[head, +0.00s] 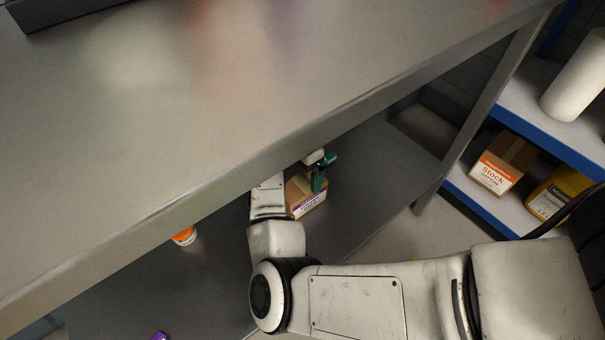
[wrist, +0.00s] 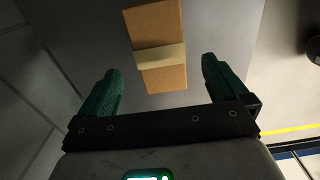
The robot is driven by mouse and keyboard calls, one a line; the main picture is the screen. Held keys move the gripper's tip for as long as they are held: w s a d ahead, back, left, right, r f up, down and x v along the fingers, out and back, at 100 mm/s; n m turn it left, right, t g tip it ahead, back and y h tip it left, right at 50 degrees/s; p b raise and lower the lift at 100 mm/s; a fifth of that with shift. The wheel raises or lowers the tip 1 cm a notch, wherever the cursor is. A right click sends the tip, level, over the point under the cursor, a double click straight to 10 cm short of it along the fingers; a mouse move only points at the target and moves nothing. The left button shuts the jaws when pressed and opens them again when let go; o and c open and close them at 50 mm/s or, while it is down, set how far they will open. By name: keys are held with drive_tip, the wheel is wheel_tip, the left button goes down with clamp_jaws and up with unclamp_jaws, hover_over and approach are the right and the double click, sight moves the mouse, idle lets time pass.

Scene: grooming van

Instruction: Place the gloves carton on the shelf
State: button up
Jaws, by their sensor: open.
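A small brown cardboard carton (head: 306,204) with a white and purple label sits on the grey lower deck under the steel table. The label is too small to read, so I cannot confirm that it is the gloves carton. In the wrist view the taped carton (wrist: 162,72) shows beyond and between the fingertips. My gripper (head: 319,174) is at the carton in the head view, with green fingers partly in front of it. In the wrist view my gripper (wrist: 161,68) is open, with a gap on both sides of the carton. I cannot tell how far the fingers reach down.
The steel tabletop (head: 180,110) overhangs the carton, and a table leg (head: 480,120) stands to its right. A blue-edged shelf unit (head: 535,130) at right holds a Stock cotton box (head: 496,174), a yellow container (head: 555,195) and a white roll (head: 577,80). An orange-topped container (head: 185,236) stands left.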

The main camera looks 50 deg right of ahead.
drive_tip(key=shift+r+p, duration=0.55)
drive_tip(key=shift+r, duration=1)
drive_tip(key=shift+s+d, duration=0.1)
drive_tip(key=shift+d, duration=0.05)
drive_tip(key=s+d+m+h, duration=0.2)
drive_tip(key=s+d+m, duration=0.1)
drive_tip(key=s+d+m+h, duration=0.1)
drive_tip(key=m, duration=0.1)
drive_tip(key=shift+s+d+r+t, duration=0.2)
drive_tip(key=shift+d+r+t, duration=0.1)
drive_tip(key=shift+d, duration=0.1)
drive_tip(key=s+a+f+m+y, duration=0.1)
drive_tip(key=s+a+f+m, duration=0.3)
drive_tip(key=s+a, duration=0.3)
drive_tip(key=s+a+f+m+y, duration=0.1)
drive_tip(key=s+a+f+m, duration=0.3)
drive_tip(key=a, duration=0.7)
drive_tip(key=s+m, duration=0.2)
drive_tip(key=s, duration=0.2)
drive_tip(key=shift+s+a+y, duration=0.2)
drive_tip(key=shift+s+y, duration=0.05)
drive_tip(key=shift+y, duration=0.15)
drive_tip(key=shift+r, duration=0.1)
